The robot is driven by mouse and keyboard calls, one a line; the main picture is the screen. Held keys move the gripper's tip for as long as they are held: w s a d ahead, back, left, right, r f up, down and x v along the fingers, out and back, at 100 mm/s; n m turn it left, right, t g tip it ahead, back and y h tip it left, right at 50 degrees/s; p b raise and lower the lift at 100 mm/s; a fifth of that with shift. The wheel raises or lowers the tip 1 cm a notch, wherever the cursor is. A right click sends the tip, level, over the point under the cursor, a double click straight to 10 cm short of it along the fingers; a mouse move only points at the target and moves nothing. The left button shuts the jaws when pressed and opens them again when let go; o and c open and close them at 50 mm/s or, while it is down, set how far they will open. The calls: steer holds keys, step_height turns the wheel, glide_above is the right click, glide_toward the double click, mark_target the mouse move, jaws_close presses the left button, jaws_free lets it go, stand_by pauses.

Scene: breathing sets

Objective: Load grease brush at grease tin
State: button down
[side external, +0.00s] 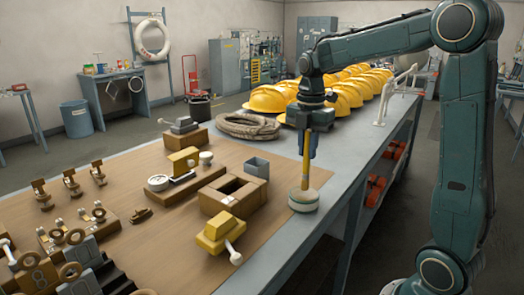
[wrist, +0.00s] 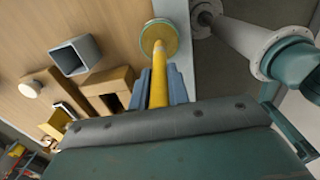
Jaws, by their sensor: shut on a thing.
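My gripper (side external: 308,145) points down and is shut on the yellow handle of the grease brush (side external: 306,165). The brush is upright. Its lower end meets the top of a round tan and green tin (side external: 304,201), which I take as the grease tin, at the right edge of the wooden board. I cannot tell how deep the brush end sits in it. In the wrist view the yellow handle (wrist: 158,82) runs between the blue-grey fingers to a round, yellow-green disc-like end (wrist: 158,38). The bristles are hidden.
A grey open box (side external: 257,166), a wooden block with a square opening (side external: 233,194) and a yellow part with a white knob (side external: 220,234) stand left of the tin. Coiled rope (side external: 248,126) and yellow helmets (side external: 270,98) lie behind.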

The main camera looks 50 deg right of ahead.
steer(key=shift+r, duration=2.75)
steer(key=shift+w+a, duration=0.1)
